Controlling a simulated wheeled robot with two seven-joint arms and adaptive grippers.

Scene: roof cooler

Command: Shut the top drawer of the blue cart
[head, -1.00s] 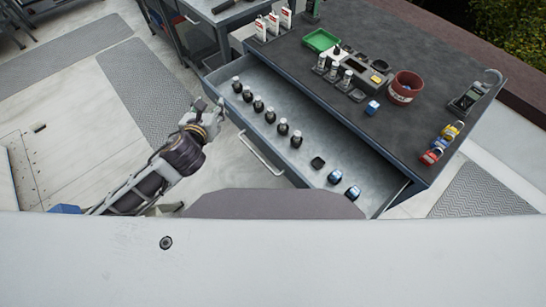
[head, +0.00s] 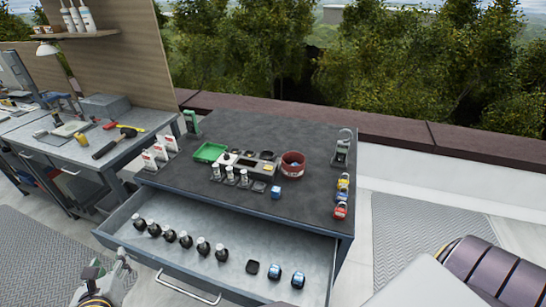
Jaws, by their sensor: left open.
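The blue-grey cart (head: 262,128) stands ahead of me with a dark top. Its top drawer (head: 285,248) is pulled well out toward me. The drawer holds a row of dark, knob-like items (head: 185,240), a small black square piece (head: 252,267) and two blue-black round items (head: 286,277). A pale bar handle (head: 187,290) runs along the drawer front. My left gripper (head: 122,262) is open and empty at the lower left, by the left end of the drawer front. I cannot tell if it touches the drawer. My right gripper is out of view.
On the cart top are a green tray (head: 209,152), a dark red round container (head: 293,164), a blue cube (head: 276,192) and colored padlocks (head: 342,196). A workbench (head: 70,150) with tools stands at the left. A low parapet (head: 430,140) runs behind.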

